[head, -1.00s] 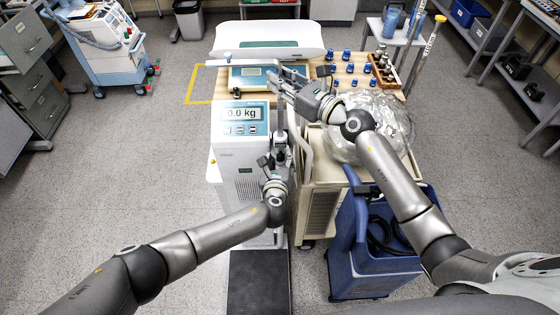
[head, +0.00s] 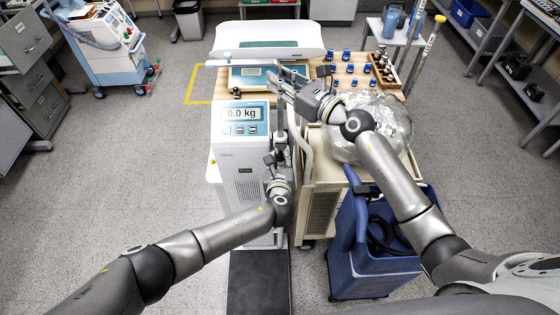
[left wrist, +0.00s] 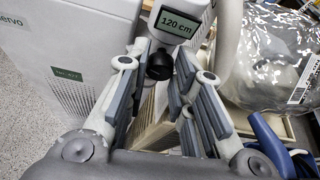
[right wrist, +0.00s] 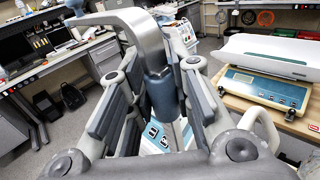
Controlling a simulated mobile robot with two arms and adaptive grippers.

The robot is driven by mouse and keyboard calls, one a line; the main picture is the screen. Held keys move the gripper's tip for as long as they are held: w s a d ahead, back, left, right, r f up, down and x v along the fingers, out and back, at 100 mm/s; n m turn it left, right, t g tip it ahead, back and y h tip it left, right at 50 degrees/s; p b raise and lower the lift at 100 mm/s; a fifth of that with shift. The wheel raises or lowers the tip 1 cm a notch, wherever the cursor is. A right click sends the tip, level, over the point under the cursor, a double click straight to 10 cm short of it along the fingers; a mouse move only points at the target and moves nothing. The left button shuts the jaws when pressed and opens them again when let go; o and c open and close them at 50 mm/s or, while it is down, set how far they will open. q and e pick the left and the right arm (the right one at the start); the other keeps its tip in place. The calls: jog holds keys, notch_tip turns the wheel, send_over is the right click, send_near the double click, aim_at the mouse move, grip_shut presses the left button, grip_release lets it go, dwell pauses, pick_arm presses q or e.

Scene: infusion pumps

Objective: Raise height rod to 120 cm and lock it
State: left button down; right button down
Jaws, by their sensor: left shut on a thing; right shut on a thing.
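My right gripper (head: 280,86) is shut on the rod's dark upper sleeve, just under the bend, as the right wrist view shows. In the left wrist view the small rod display (left wrist: 177,25) reads 120 cm. A black lock knob (left wrist: 159,67) sits below it. My left gripper (left wrist: 162,60) is shut on this knob, with a finger on each side. How tight the knob is cannot be seen. The scale display (head: 241,114) reads 0.0 kg.
The black scale platform (head: 258,280) is low at the front. Floor on the left is clear.

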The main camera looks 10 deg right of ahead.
pick_arm(q)
jog(key=shift+m+y, duration=0.9)
jog(key=shift+m, duration=0.1)
jog(key=c, duration=1.3)
grip_release()
jog(key=shift+o, duration=0.2)
jog(key=shift+s+d, duration=0.1)
jog(key=shift+s, duration=0.05)
jog(key=v, duration=1.1)
jog(key=shift+s, duration=0.4)
